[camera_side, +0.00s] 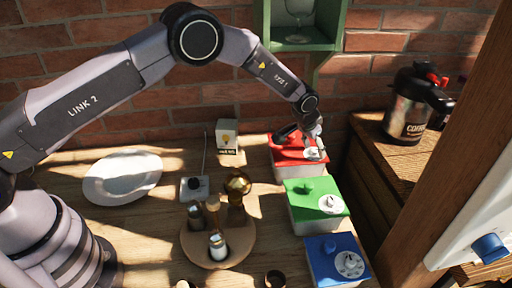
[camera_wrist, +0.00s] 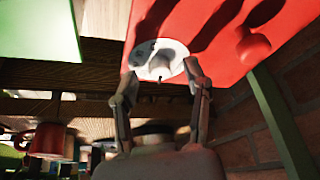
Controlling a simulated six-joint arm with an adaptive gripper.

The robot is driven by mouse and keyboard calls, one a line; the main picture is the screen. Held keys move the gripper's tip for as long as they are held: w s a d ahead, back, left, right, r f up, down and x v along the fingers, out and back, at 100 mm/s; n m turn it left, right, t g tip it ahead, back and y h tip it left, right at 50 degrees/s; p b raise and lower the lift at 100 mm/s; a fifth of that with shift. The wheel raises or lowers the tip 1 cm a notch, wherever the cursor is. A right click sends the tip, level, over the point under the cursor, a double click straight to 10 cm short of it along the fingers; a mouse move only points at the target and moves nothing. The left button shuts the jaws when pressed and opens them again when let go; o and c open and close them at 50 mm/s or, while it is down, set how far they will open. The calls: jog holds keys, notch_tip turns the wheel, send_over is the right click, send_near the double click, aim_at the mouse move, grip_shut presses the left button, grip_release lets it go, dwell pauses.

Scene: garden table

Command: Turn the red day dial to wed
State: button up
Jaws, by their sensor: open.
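The red box (camera_side: 291,143) stands at the back right of the table, with a pale round day dial (camera_side: 315,154) on its top. In the wrist view the red box (camera_wrist: 210,25) fills the upper right, and its white dial (camera_wrist: 158,60) lies just beyond my fingertips. The dial's markings are too small and shaded to read. My gripper (camera_side: 312,140) is over the dial in the side view. In the wrist view my gripper (camera_wrist: 160,85) has its two fingers apart, one towards each side of the dial. I cannot tell whether they touch it.
A green box (camera_side: 305,190) and a blue box (camera_side: 325,255), each with a white dial, stand in front of the red one. A round wooden tray (camera_side: 205,250) with bottles, a white plate (camera_side: 105,180) and a small bulb box (camera_side: 227,140) are to the left. A green shelf (camera_side: 325,50) hangs behind.

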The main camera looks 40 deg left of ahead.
jog(key=shift+d+n+y, duration=0.1)
jog(key=shift+n+y, duration=0.5)
jog(key=shift+n, duration=0.6)
jog(key=v, duration=1.4)
jog(key=s+a+r, duration=0.5)
jog(key=a+r, duration=0.1)
jog(key=r, duration=0.2)
jog(key=s+a+r, duration=0.5)
jog(key=a+r, duration=0.2)
jog(key=r, duration=0.1)
jog(key=shift+s+r+n, duration=0.25)
jog(key=shift+s+n, duration=0.05)
jog(key=shift+s, duration=0.05)
jog(key=shift+a, duration=0.1)
jog(key=s+a+r, duration=0.3)
jog(key=s+a, duration=0.1)
jog(key=s, duration=0.3)
jog(key=s+a+r, duration=0.2)
jog(key=s+a, duration=0.2)
jog(key=s, duration=0.4)
jog(key=s+a+f+t, duration=0.1)
jog(key=s+a+f, duration=0.1)
jog(key=s, duration=1.1)
jog(key=shift+s+a+f, duration=0.2)
jog(key=shift+s+f, duration=0.05)
